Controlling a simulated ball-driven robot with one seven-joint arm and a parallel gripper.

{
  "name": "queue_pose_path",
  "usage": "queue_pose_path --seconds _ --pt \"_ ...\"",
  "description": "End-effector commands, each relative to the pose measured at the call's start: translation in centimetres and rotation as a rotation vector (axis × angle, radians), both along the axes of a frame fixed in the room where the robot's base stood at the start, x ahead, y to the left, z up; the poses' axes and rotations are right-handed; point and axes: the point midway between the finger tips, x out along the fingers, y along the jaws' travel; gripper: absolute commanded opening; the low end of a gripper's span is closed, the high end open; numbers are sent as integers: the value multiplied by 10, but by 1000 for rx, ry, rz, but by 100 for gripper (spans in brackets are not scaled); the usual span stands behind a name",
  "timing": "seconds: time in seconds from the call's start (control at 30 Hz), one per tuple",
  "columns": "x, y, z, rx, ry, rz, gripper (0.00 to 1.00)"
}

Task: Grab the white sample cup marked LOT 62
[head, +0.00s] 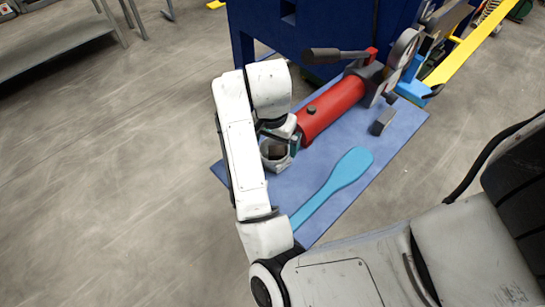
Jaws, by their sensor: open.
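A small white cup (279,165) with an open top and a dark inside stands on the blue mat, left of the red cylinder. No lot marking can be read on it from here. My gripper (281,139) is at the cup, at its far rim in the picture. Its jaws are open. My arm's wrist and the small size hide most of the fingers, so I cannot tell whether they touch the cup or stand around it.
On the blue mat (398,128), a red cylinder (333,107) with a dark-handled lever (335,55) lies close right of the cup. A light-blue paddle (343,172) lies nearer. A grey block (382,122) sits further right. A dark-blue machine frame (262,30) stands behind.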

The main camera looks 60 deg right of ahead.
Motion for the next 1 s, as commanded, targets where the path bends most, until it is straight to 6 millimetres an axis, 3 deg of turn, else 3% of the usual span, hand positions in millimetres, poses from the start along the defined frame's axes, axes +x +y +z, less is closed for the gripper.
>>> queue_pose_path --seconds 0.17,0.5,0.77,1.0 --pt "1 -1 -11 0 1 1 100" --pt "5 -5 -53 2 1 1 100" --pt "5 -6 -57 0 -1 -1 100" --pt "5 -6 -56 0 -1 -1 80"
